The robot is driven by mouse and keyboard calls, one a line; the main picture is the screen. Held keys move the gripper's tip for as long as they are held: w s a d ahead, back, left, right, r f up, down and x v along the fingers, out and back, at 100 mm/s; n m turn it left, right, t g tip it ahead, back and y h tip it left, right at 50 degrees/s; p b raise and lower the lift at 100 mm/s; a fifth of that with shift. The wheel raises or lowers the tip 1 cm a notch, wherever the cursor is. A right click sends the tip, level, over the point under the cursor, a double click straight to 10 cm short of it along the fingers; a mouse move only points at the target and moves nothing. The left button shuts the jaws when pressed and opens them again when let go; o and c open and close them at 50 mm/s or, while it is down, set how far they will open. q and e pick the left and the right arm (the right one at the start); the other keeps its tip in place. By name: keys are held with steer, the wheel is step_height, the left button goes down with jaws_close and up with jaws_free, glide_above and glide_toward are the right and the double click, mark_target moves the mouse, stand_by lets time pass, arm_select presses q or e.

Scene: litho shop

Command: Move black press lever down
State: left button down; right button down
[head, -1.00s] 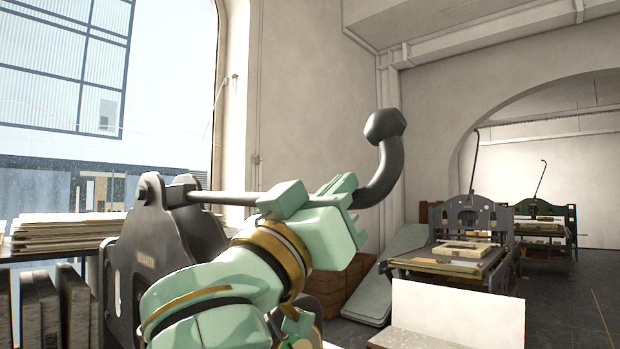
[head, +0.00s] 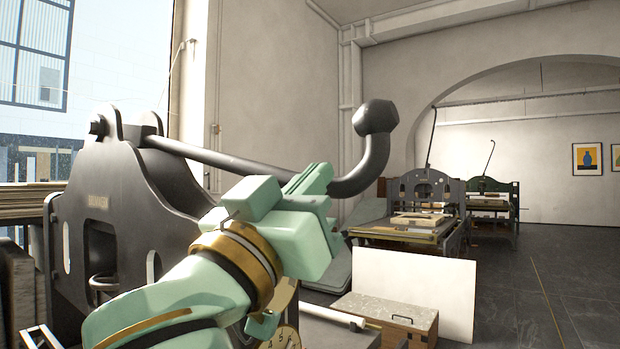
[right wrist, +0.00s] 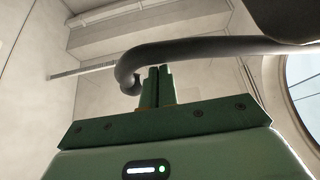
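The black press lever (head: 221,160) runs from a pivot on the dark press frame at the left, slopes down to the right, then curves up to a faceted knob (head: 376,116). My right gripper (head: 318,180) is at the lever's outer part, just before the curve, and hides a bit of the bar. In the right wrist view the two fingers (right wrist: 157,84) are together, with the lever (right wrist: 220,47) crossing at their tips rather than between them. Whether they touch it is hard to tell. My left gripper is not in view.
The dark press frame (head: 125,215) fills the left. A white panel (head: 428,290) and a box with a speckled top (head: 385,311) stand low at the centre right. Other presses (head: 423,190) stand farther back. The floor (head: 545,280) at the right is clear.

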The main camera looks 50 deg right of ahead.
steer(key=shift+w+d+f, duration=0.15)
steer(key=shift+f, duration=0.2)
